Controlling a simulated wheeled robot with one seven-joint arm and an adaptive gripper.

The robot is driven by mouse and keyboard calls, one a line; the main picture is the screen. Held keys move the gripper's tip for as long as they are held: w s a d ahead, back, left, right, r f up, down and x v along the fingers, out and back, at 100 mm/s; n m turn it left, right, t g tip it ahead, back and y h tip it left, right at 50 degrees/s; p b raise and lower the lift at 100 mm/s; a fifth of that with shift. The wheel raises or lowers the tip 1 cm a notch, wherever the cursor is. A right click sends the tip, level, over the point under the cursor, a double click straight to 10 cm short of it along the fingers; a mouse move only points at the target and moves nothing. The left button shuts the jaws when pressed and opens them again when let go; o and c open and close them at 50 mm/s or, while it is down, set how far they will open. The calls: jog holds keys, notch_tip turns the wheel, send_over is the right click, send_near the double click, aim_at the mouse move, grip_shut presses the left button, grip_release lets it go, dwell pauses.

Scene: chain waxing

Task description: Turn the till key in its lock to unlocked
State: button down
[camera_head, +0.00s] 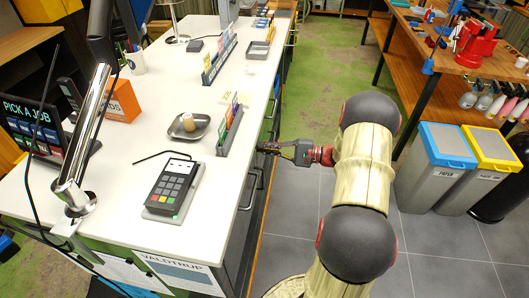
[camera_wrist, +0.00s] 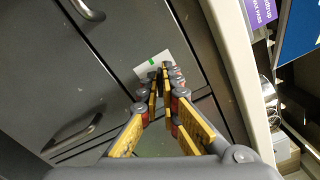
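My gripper (camera_wrist: 161,74) reaches the dark grey drawer fronts under the white counter, and its fingers run close together toward their tips. In the head view my gripper (camera_head: 262,148) points left at the counter's side. A small white plate (camera_wrist: 150,65) with a green mark is on the grey front, just behind and beside the fingertips. The till key and its lock cannot be made out; the fingers cover the spot beside the plate. I cannot tell whether a key is between the tips.
Metal drawer handles (camera_wrist: 75,130) stick out near my gripper. The white counter (camera_head: 125,190) holds a card terminal (camera_head: 174,187), a grey tray (camera_head: 188,128) and a leaflet rack (camera_head: 230,129). Blue and yellow bins (camera_head: 445,150) and a wooden workbench (camera_head: 425,80) stand at the right.

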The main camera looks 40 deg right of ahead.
jog(key=n+b, duration=0.4)
jog(key=n, duration=0.1)
jog(key=shift+f, duration=0.2)
jog(key=shift+n+b, duration=0.3)
jog(key=shift+n, duration=0.1)
jog(key=c, duration=2)
grip_release()
jog(key=shift+r, duration=0.1)
jog(key=shift+c, duration=0.2)
jog(key=v, duration=1.2)
jog(key=shift+s, duration=0.1)
